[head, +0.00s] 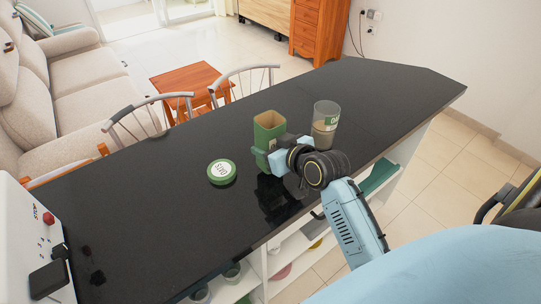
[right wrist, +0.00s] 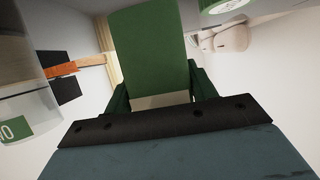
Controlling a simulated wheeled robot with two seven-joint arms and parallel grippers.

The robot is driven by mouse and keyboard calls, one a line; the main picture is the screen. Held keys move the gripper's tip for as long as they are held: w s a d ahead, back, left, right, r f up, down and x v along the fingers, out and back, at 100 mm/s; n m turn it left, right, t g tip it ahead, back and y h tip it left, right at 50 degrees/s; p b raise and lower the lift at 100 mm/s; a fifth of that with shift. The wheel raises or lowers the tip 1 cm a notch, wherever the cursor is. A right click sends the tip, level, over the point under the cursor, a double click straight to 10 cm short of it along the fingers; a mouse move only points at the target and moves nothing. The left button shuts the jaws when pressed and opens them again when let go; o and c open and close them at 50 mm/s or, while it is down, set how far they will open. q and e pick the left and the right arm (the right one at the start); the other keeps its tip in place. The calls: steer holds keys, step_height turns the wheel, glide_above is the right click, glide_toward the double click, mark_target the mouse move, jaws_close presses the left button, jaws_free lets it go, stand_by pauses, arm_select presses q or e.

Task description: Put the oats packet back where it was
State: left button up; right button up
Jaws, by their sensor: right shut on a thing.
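The oats packet (head: 269,132) is a tall green box, upright with an open top, over the black counter. My right gripper (head: 270,156) is shut on its lower part. In the right wrist view the packet (right wrist: 148,50) stands between the two dark fingers. Its reflection shows in the counter; I cannot tell for sure whether its base touches. A clear jar (head: 326,122) with a label starting "OA" and beige contents stands to its right. My left gripper is not in view.
The black counter (head: 390,98) is clear at the far right and left of the lid. Open white shelves (head: 293,251) with dishes lie below its near edge. Grey-framed chairs (head: 152,112) stand along the far side. A white appliance (head: 30,240) stands at the left end.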

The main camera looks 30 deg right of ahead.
steer(key=shift+f, duration=1.35)
steer(key=shift+f, duration=0.1)
steer(key=o, duration=1.2)
steer(key=shift+f, duration=0.1)
steer(key=shift+c, duration=0.2)
steer(key=shift+r, duration=0.25)
steer(key=v, duration=1.2)
steer(key=shift+p, duration=0.45)
steer(key=shift+f, duration=0.1)
